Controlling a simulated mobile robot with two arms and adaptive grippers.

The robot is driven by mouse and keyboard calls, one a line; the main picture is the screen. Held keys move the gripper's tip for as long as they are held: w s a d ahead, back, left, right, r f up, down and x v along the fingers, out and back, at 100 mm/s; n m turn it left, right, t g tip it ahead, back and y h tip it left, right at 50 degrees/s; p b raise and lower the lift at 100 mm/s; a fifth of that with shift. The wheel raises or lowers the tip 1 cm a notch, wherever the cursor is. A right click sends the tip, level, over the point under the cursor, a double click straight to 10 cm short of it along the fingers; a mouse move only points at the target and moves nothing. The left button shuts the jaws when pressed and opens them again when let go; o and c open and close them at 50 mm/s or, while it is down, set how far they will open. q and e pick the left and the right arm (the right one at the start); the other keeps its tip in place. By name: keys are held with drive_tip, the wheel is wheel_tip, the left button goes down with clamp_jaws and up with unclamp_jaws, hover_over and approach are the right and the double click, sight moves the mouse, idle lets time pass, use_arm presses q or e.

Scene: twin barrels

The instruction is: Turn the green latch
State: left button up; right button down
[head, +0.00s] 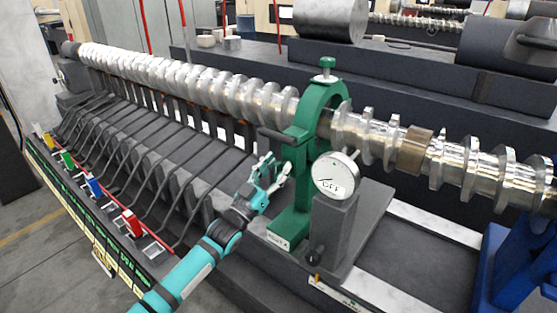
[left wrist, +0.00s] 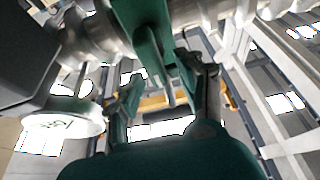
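A green latch frame (head: 298,190) stands upright on a dark base, and its ring goes around the silver screw shaft. It has a green knob (head: 327,66) on top and a dark bar (head: 278,138) sticking out to the left. My left gripper (head: 274,168) is open just left of the frame, below that bar. In the left wrist view, the fingers (left wrist: 163,84) are spread on either side of a thin grey-green bar (left wrist: 163,75) below the green frame (left wrist: 143,20). I cannot tell whether they touch it. My right gripper is not in view.
A round white dial marked OFF (head: 335,175) on a grey post stands close right of the frame; it also shows in the left wrist view (left wrist: 62,124). A row of dark levers (head: 165,150) lies left of my arm. A blue stand (head: 517,265) is at the right edge.

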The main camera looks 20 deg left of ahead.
use_arm(q)
drive_tip(key=shift+w+d+r, duration=0.2)
drive_tip(key=shift+w, duration=0.3)
clamp_jaws()
